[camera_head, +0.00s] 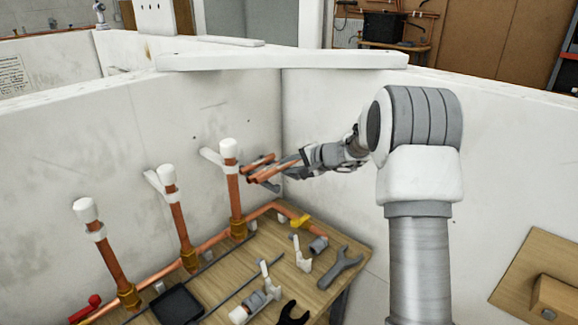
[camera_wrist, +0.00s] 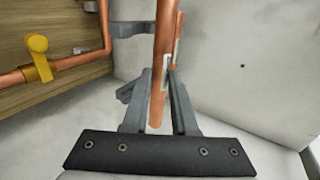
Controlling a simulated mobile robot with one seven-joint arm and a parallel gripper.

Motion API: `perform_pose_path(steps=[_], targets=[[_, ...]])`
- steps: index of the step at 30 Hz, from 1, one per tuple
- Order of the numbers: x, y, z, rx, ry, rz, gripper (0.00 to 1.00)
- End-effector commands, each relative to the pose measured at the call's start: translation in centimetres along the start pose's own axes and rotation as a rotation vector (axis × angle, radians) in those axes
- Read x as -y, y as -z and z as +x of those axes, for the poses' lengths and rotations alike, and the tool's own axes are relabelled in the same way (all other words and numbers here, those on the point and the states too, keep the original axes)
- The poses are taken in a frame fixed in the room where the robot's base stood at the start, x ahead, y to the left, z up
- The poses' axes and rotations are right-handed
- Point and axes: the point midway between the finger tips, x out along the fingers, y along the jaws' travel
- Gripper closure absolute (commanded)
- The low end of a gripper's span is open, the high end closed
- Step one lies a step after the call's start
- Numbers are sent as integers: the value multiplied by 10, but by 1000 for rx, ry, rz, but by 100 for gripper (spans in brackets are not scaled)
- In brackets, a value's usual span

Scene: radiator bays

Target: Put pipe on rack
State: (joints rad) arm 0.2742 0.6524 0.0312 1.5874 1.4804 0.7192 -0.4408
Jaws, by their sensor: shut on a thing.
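A copper pipe (camera_head: 272,173) is held in my gripper (camera_head: 288,170), which is shut on it near the wall corner. In the wrist view the pipe (camera_wrist: 160,85) stands between the fingers (camera_wrist: 158,98) and runs up out of the picture. A second copper length (camera_head: 258,160) shows close beside it; whether it is a separate pipe is hard to tell. A grey bracket (camera_wrist: 140,28), which looks like part of the rack, lies behind the pipe in the wrist view. I cannot tell whether the pipe touches it.
Several upright copper pipes with white caps (camera_head: 229,150) rise left of my gripper from a horizontal copper line. White walls (camera_head: 330,125) meet behind my gripper.

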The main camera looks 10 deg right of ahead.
Motion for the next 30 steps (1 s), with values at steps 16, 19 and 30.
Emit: perform_pose_path(steps=[16,19,30], targets=[[-8,0,4,0,1,0,100],[-10,0,6,0,1,0,100],[-18,0,10,-1,1,0,100]])
